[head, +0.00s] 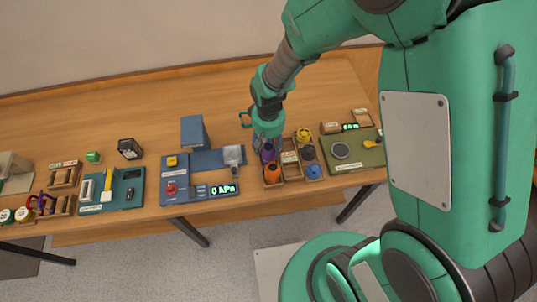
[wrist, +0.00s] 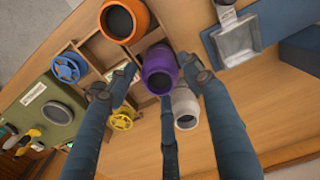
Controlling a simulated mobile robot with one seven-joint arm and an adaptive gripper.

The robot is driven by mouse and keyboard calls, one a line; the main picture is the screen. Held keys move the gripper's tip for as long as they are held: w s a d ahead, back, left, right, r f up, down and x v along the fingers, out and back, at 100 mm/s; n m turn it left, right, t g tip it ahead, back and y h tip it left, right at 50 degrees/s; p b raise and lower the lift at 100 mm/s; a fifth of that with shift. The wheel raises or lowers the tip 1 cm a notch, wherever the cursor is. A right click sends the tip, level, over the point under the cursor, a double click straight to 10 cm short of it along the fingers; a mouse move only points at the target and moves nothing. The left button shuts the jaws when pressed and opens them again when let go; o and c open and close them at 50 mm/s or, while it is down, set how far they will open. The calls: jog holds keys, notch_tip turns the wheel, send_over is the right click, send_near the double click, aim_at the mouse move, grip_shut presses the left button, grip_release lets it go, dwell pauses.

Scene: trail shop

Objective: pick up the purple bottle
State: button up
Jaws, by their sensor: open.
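The purple bottle (wrist: 158,66) stands in a wooden compartment tray (wrist: 95,48), its dark round top facing the wrist camera. In the head view the purple bottle (head: 268,153) shows just below my gripper (head: 266,143), partly covered by it. In the wrist view my gripper (wrist: 158,82) is open, with fingers to the left and right of the bottle and a third finger at its lower side. I cannot tell whether any finger touches it.
An orange container (wrist: 124,21) and a pale grey one (wrist: 185,107) flank the bottle closely. A blue knob (wrist: 67,67) and a yellow knob (wrist: 122,119) are in the tray too. A blue board with a metal pan (wrist: 238,42) lies beside it. Bare table (head: 330,85) lies behind.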

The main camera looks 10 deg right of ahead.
jog(key=shift+s+f+b, duration=0.1)
jog(key=shift+f+b, duration=0.2)
jog(key=shift+f, duration=1.6)
jog(key=c, duration=1.1)
jog(key=shift+o, duration=0.2)
jog(key=shift+r, duration=0.1)
jog(key=shift+r+p, duration=0.85)
jog(key=shift+r, duration=4.1)
